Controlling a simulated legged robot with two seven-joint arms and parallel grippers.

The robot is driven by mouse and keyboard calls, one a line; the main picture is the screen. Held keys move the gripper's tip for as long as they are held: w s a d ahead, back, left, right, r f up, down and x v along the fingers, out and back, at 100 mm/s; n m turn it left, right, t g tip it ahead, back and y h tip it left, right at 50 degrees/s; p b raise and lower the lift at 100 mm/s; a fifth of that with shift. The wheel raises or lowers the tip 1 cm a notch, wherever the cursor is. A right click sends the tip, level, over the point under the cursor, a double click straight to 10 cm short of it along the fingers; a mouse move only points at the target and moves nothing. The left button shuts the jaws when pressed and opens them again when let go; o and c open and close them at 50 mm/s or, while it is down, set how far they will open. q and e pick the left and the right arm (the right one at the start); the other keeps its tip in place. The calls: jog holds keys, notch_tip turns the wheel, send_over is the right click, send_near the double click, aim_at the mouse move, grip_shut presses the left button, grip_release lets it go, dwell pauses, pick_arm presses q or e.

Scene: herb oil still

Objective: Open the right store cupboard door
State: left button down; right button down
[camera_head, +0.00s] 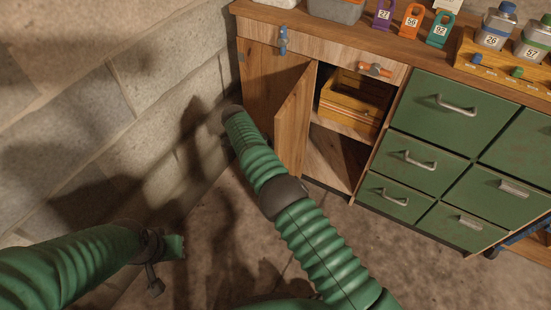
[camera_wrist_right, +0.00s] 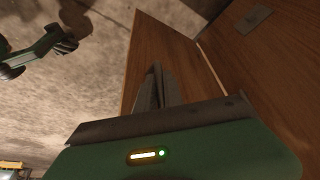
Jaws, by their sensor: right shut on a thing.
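The right store cupboard door (camera_head: 293,120) is a wooden panel standing partly open, swung out from the left side of the open compartment. In the right wrist view, the door (camera_wrist_right: 150,50) rises behind the fingers of my right gripper (camera_wrist_right: 155,88). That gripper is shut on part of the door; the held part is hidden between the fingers. In the head view, my right arm reaches to the left of the door and its fingers are hidden. My left gripper (camera_head: 174,247) is low at the left, away from the cupboard; its opening is unclear.
A yellow wooden crate (camera_head: 350,98) sits inside the open compartment. A blue latch (camera_head: 283,40) and an orange latch (camera_head: 375,69) are on the wooden front above. Green drawers (camera_head: 440,115) stand to the right. A block wall (camera_head: 150,90) is close on the left.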

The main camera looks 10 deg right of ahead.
jog(key=shift+w+a, duration=0.1)
jog(key=shift+w, duration=0.1)
dwell(0.3)
jog(key=c, duration=1.7)
grip_release()
jog(key=shift+c, duration=0.2)
jog(key=p+v, duration=0.4)
jog(key=v, duration=0.3)
jog(key=shift+a+r, duration=0.1)
jog(key=shift+r, duration=0.1)
